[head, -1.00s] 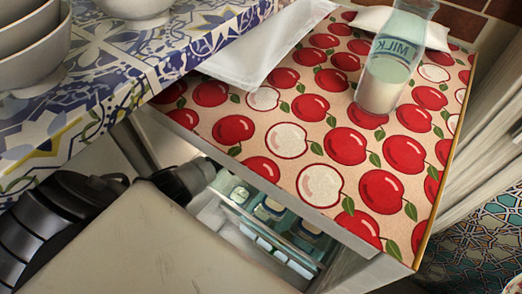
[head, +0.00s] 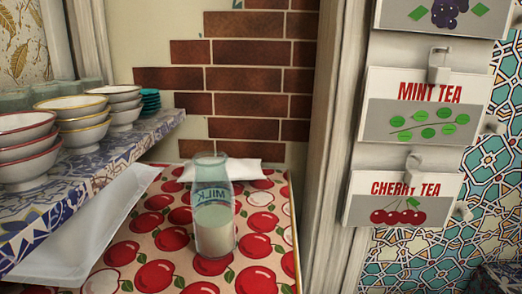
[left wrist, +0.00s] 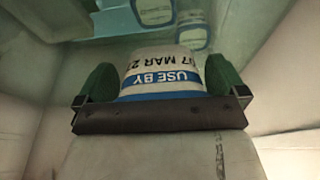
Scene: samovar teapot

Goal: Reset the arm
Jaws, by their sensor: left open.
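In the left wrist view, my left gripper (left wrist: 160,75) has its two green-padded fingers spread open. A white container (left wrist: 160,64) with a blue band and a "USE BY" date label shows between the fingers. I cannot tell whether the fingers touch it. My left gripper and arm are out of the head view. My right gripper shows in neither view.
A milk bottle (head: 214,225) stands on an apple-patterned surface (head: 130,250), before a folded white cloth (head: 245,168). Stacked bowls (head: 85,120) sit on the tiled shelf (head: 130,146) at left. Mint (head: 425,115) and cherry tea boxes (head: 400,200) hang at right.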

